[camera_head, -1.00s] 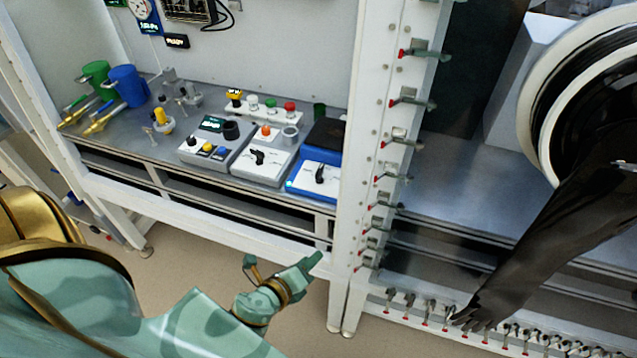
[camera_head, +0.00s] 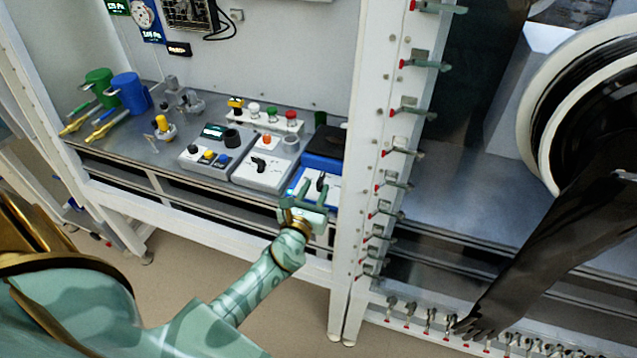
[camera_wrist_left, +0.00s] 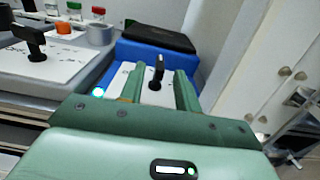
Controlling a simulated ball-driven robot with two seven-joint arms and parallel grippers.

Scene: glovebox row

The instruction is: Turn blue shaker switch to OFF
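The blue shaker (camera_head: 325,144) stands at the right end of the shelf, with a dark top and a white front panel. Its black switch (camera_head: 320,182) sticks up from that panel. In the left wrist view the switch (camera_wrist_left: 158,70) shows between the two green fingers, beyond their tips or level with them; I cannot tell whether they touch it. My left gripper (camera_head: 316,190) is open in front of the shaker, its fingers spread to either side of the switch. A small lit lamp (camera_wrist_left: 98,91) glows on the shaker's front left corner. My right gripper is not in view.
A grey-white device (camera_head: 262,172) with a similar black knob stands just left of the shaker, and another control box (camera_head: 212,155) beyond it. A white frame post (camera_head: 375,150) with clamps rises close on the right. A black glove (camera_head: 545,245) hangs at the right.

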